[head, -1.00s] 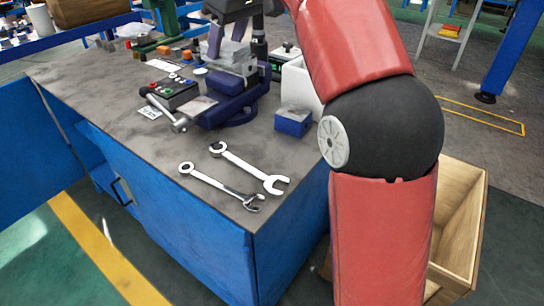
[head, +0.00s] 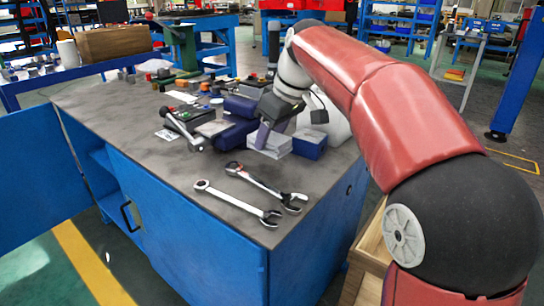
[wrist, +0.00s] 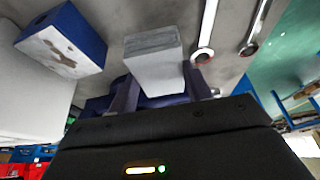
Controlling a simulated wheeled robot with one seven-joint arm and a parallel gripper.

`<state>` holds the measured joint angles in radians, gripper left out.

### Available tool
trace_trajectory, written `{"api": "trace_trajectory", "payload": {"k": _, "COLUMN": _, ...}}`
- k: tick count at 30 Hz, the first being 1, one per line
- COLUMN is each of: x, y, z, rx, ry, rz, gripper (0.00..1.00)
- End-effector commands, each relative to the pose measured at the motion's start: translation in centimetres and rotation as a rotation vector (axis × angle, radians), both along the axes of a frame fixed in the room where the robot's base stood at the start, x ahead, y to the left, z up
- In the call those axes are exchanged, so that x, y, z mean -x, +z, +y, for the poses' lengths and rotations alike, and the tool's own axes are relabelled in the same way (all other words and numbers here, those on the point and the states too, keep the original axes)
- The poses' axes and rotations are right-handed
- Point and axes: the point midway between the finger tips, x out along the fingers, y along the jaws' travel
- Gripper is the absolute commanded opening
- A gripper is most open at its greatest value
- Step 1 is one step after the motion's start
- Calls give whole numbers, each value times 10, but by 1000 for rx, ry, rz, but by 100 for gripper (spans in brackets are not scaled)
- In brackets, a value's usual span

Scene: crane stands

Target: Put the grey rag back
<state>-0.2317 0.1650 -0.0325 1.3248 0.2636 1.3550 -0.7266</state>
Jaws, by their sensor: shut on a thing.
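The grey rag (head: 272,145) is a folded, block-like light grey bundle over the right part of the bench top. In the wrist view the rag (wrist: 153,62) sits between the two purple fingers of my gripper (wrist: 160,95). In the head view my gripper (head: 268,132) reaches down from the right and is shut on the rag. The rag is right beside a blue block with a pale, stained top (head: 310,143), which also shows in the wrist view (wrist: 62,40). I cannot tell whether the rag touches the bench.
Two wrenches (head: 240,203) lie on the grey bench top (head: 150,110) in front of the rag. A dark blue vise (head: 230,132) and a small control box (head: 190,115) stand left of it. A white container is behind. A wooden crate (head: 370,240) stands on the floor right.

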Motion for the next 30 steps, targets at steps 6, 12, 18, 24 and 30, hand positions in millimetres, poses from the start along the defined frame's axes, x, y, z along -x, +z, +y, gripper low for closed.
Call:
{"api": "trace_trajectory", "payload": {"k": 6, "x": 0, "y": -18, "z": 0, "rx": 0, "ry": -1, "rz": 2, "gripper": 31}}
{"api": "trace_trajectory", "payload": {"k": 12, "x": 0, "y": -42, "z": -1, "rx": 0, "ry": -2, "rz": 1, "gripper": 31}}
{"api": "trace_trajectory", "payload": {"k": 18, "x": 0, "y": -41, "z": 0, "rx": 0, "ry": -1, "rz": -1, "gripper": 31}}
{"api": "trace_trajectory", "payload": {"k": 24, "x": 0, "y": -45, "z": 0, "rx": 1, "ry": 0, "rz": -1, "gripper": 54}}
{"api": "trace_trajectory", "payload": {"k": 30, "x": 0, "y": -44, "z": 0, "rx": 0, "ry": -1, "rz": 0, "gripper": 71}}
